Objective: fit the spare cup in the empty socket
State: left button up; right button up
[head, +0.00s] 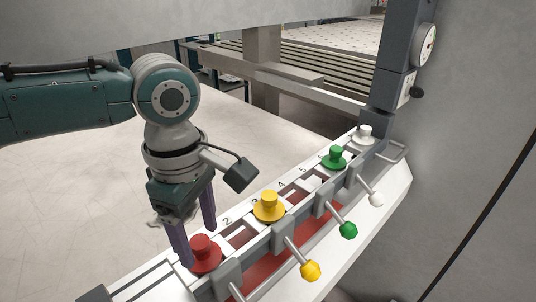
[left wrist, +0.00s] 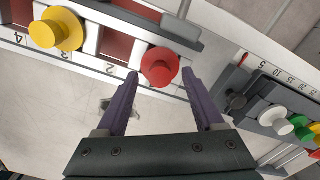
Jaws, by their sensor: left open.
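A red cup (head: 205,252) with a round knob stands at the near end of a numbered white rail (head: 150,276). My left gripper (head: 196,246) points down over it, open, with a purple finger on each side. In the left wrist view the red cup (left wrist: 160,67) lies between the open fingertips (left wrist: 160,72), with a gap at each side. A yellow cup (head: 269,206), a green cup (head: 337,157) and a white cup (head: 364,134) stand farther along the rail. A dark red recess (left wrist: 115,45) without a cup shows between the red and yellow cups. My right gripper is out of view.
Levers with a yellow knob (head: 310,270), a green knob (head: 348,230) and a white knob (head: 376,199) stick out along the rail's front. A grey post with a dial (head: 425,44) stands at the far end. The floor behind the rail is clear.

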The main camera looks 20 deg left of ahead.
pick_arm(q)
notch_tip(320, 180, up, 10)
dwell(0.6)
dwell(0.4)
